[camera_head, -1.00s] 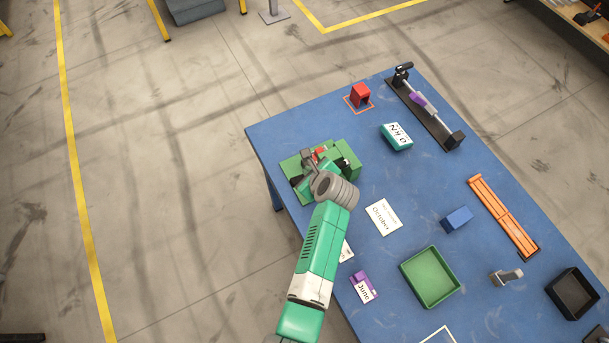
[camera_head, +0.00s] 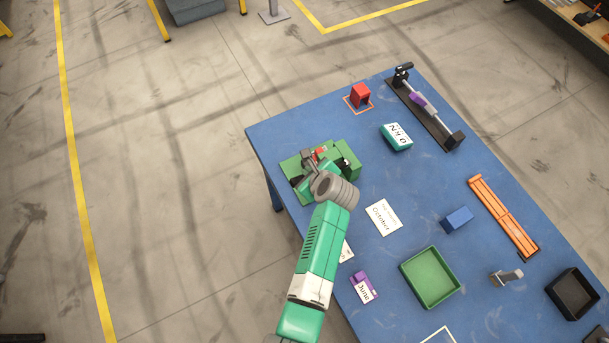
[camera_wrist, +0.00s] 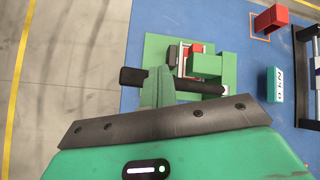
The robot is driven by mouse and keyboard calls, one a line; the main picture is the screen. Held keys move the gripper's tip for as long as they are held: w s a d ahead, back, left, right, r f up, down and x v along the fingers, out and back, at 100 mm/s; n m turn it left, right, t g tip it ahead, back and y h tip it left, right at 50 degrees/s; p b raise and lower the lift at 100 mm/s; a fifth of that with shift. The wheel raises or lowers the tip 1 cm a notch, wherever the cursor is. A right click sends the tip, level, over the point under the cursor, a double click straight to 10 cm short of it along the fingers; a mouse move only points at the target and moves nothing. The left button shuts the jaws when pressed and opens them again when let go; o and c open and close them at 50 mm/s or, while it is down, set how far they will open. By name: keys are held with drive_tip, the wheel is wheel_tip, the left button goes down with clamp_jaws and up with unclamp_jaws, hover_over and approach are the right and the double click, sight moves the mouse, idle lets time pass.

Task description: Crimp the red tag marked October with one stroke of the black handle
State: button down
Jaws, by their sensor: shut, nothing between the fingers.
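The green crimping press (camera_head: 348,152) stands on the left part of the blue table. It also shows in the wrist view (camera_wrist: 154,48). A red piece (camera_wrist: 196,47), seemingly the tag, sits in the press beside a grey-framed part; no marking is readable on it. The black handle (camera_wrist: 133,76) runs across the front of the press, and my gripper finger hides part of it. My gripper (camera_wrist: 158,85) is shut and empty, its tip over or against the handle; contact cannot be told. In the head view my gripper (camera_head: 309,160) is over the press.
A white card reading October (camera_head: 383,217) lies right of my arm. A purple June tag (camera_head: 363,287), a green tray (camera_head: 430,278), a teal block (camera_head: 396,137) and a red block (camera_head: 360,95) stand apart. An orange rail (camera_head: 503,217) lies at right.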

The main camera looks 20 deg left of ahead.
drive_tip(key=shift+f, duration=0.15)
idle(0.4)
drive_tip(key=shift+s+f, duration=0.1)
drive_tip(key=shift+f, duration=0.15)
drive_tip(key=shift+s+a+f+b, duration=0.2)
drive_tip(key=shift+f+b, duration=0.35)
drive_tip(key=shift+f, duration=0.4)
drive_tip(key=shift+s+a+f+b, duration=0.15)
drive_tip(key=shift+f+b, duration=0.35)
drive_tip(key=shift+f, duration=0.4)
idle(1.7)
drive_tip(key=shift+r, duration=0.15)
idle(0.3)
drive_tip(key=shift+w+d+r+p, duration=0.1)
drive_tip(key=shift+w+r+p, duration=0.05)
drive_tip(key=shift+r+p, duration=0.55)
drive_tip(key=shift+w+d+r+p, duration=0.15)
drive_tip(key=shift+r+p, duration=0.45)
drive_tip(key=shift+r, duration=0.1)
drive_tip(key=shift+w+d+r+p, duration=0.1)
drive_tip(key=shift+w+r+p, duration=0.05)
drive_tip(key=shift+r+p, duration=0.55)
drive_tip(key=r+p, duration=0.2)
drive_tip(key=r, duration=0.1)
drive_tip(key=w+r+p, duration=0.1)
drive_tip(key=r+p, duration=0.1)
drive_tip(key=shift+d, duration=0.35)
drive_tip(key=shift+f, duration=0.1)
